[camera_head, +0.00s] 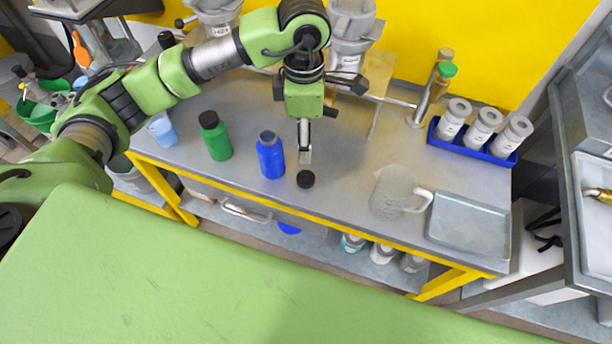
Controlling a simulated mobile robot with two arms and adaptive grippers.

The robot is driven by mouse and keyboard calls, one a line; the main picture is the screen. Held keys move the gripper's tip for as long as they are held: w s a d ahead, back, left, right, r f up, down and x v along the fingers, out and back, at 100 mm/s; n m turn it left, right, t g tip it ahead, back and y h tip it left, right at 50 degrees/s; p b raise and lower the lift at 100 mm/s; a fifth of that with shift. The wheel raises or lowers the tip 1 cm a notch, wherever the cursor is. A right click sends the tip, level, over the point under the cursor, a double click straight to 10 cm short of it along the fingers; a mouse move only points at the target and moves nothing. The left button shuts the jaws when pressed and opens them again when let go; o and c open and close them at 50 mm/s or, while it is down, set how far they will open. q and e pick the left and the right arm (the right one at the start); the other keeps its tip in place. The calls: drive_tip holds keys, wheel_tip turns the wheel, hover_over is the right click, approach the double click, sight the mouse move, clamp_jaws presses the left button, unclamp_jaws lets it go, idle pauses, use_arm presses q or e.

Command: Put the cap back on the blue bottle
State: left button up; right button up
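The blue bottle (271,159) stands upright without a cap near the front of the grey bench; its opening faces up. A small black cap (306,179) lies on the bench to the right of the bottle. My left gripper (305,154) points down just behind the cap in the picture and to the right of the bottle. Its fingers overlap in this view, so their opening is unclear. I cannot tell whether they touch the bench. My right gripper is not in view.
A green bottle with a black cap (215,137) stands left of the blue bottle. A blue rack (472,146) holds several white containers. The bench (345,170) is clear between cap and mug.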

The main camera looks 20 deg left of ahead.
use_arm(q)
drive_tip(key=p, duration=0.2)
hover_over(307, 177)
drive_tip(key=f, duration=0.7)
drive_tip(key=shift+w+a+f, duration=0.15)
drive_tip(key=shift+a+f, duration=0.05)
drive_tip(key=shift+a, duration=0.2)
drive_tip(key=shift+f, duration=0.65)
drive_tip(key=shift+d+f, duration=0.2)
drive_tip(key=shift+f, duration=0.2)
drive_tip(key=f, duration=0.1)
drive_tip(key=f+p, duration=0.1)
drive_tip(key=f, duration=0.1)
drive_tip(key=shift+s+d+f+p, duration=0.25)
drive_tip(key=shift+f+p, duration=0.05)
drive_tip(key=shift+f, duration=0.4)
